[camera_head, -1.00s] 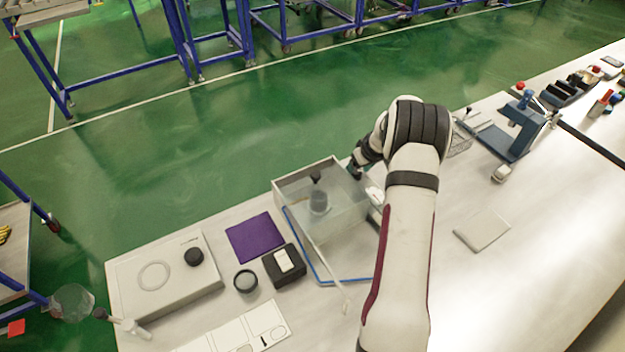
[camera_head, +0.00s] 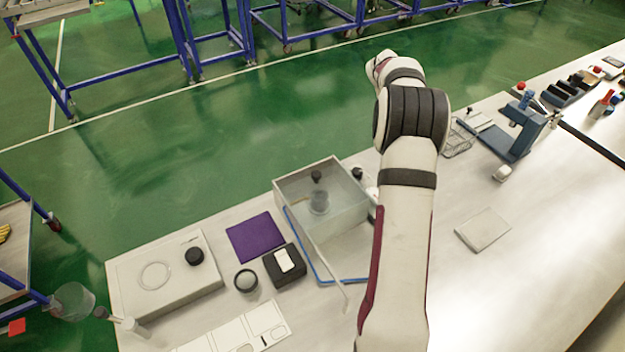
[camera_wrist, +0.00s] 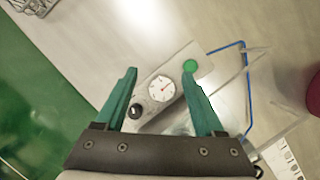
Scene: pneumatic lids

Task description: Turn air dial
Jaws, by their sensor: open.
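The air unit is a pale panel (camera_wrist: 178,72) with a round white gauge (camera_wrist: 162,89), a green button (camera_wrist: 190,66) and a black dial (camera_wrist: 135,111) at its lower left end. In the head view the black dial (camera_head: 357,173) shows at the right of the clear tank. My gripper (camera_wrist: 160,73) is open, with its two green fingers apart and nothing between them. In the wrist view the dial and gauge appear between the fingers, beyond them; the dial lies closer to the left finger. No contact shows. In the head view my gripper is hidden behind my arm.
A clear tank (camera_head: 345,215) holding a dark-topped cylinder (camera_head: 318,190) stands beside the unit. A blue tube (camera_head: 303,245) runs around its front. A black box (camera_head: 284,264) and purple mat (camera_head: 255,237) lie left; a blue stand (camera_head: 525,125) is right.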

